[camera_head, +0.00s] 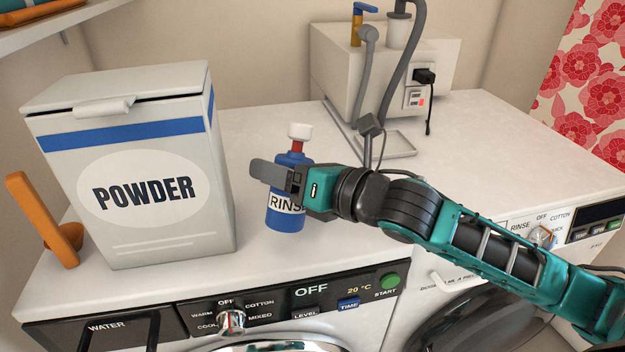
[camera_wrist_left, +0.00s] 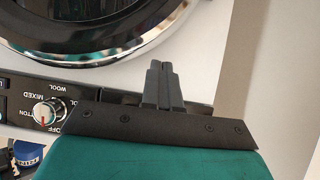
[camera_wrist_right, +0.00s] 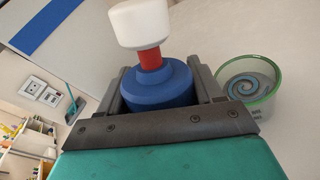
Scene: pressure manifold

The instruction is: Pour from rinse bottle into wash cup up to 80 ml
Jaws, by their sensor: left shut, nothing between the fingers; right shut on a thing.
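The rinse bottle (camera_head: 285,222) is blue with a red neck and a white cap, and it is upright over the left machine's white top. I cannot tell surely whether its base touches the top. My right gripper (camera_head: 284,180) is shut around its upper body and partly hides its label. The bottle also shows in the right wrist view (camera_wrist_right: 158,90) between both fingers. My left gripper (camera_wrist_left: 163,85) is shut and empty.
A large POWDER box (camera_head: 150,220) stands left of the bottle, with an orange scoop (camera_head: 62,245) beside it. A beige unit with grey hoses (camera_head: 340,65) stands at the back. Machine control panels (camera_head: 300,295) line the front edge.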

